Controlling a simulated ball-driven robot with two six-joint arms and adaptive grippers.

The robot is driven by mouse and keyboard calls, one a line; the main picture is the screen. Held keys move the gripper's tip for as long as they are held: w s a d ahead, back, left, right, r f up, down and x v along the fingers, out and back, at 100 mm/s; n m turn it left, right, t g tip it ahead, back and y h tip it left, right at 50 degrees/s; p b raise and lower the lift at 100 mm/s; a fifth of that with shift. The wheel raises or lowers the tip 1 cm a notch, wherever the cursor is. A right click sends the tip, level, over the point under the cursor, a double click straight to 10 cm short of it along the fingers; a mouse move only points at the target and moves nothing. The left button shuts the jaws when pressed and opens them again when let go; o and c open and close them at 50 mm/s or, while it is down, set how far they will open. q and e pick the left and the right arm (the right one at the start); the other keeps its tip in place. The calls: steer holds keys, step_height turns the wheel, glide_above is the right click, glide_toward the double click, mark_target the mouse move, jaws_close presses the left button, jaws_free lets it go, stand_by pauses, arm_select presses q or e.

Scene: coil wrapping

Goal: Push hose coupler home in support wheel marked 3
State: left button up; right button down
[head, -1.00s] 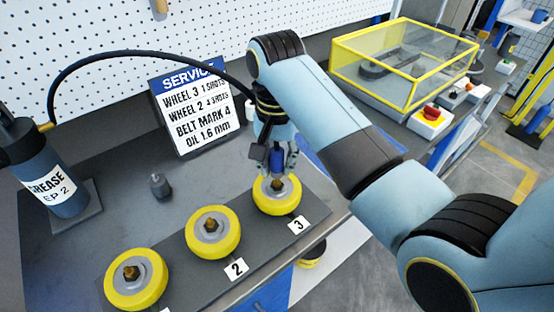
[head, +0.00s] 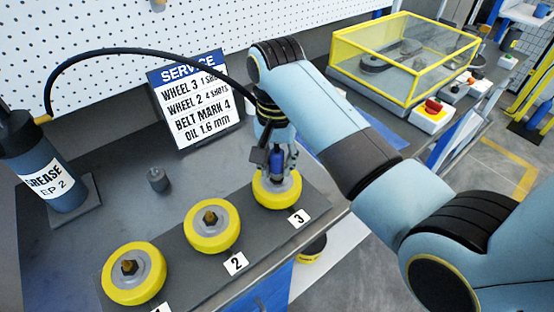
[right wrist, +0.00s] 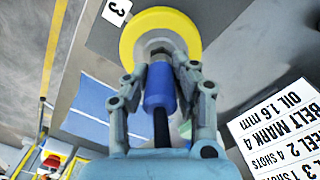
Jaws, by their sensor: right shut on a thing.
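The blue hose coupler (right wrist: 158,88) is held between the fingers of my right gripper (right wrist: 160,66), shut on it. The coupler also shows in the head view (head: 277,157), upright over the yellow support wheel marked 3 (head: 276,197). In the right wrist view its front end meets the grey hub of that wheel (right wrist: 190,33). The fingertips and coupler hide the fitting at the hub, so I cannot tell how deep the coupler sits. The black hose (head: 150,52) arcs from the grease canister toward the gripper. My left gripper is not in view.
Two more yellow wheels stand on the dark plate, one by label 2 (head: 212,226) and one nearer (head: 133,273). The service sign (head: 196,105), grease canister (head: 48,172) and a small dark fitting (head: 157,180) stand behind. A yellow-framed clear box (head: 405,60) is at the right.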

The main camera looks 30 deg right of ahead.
mark_target(277, 151)
steer(key=c, duration=1)
jaws_free()
step_height(277, 151, up, 7)
steer(key=shift+r, duration=0.2)
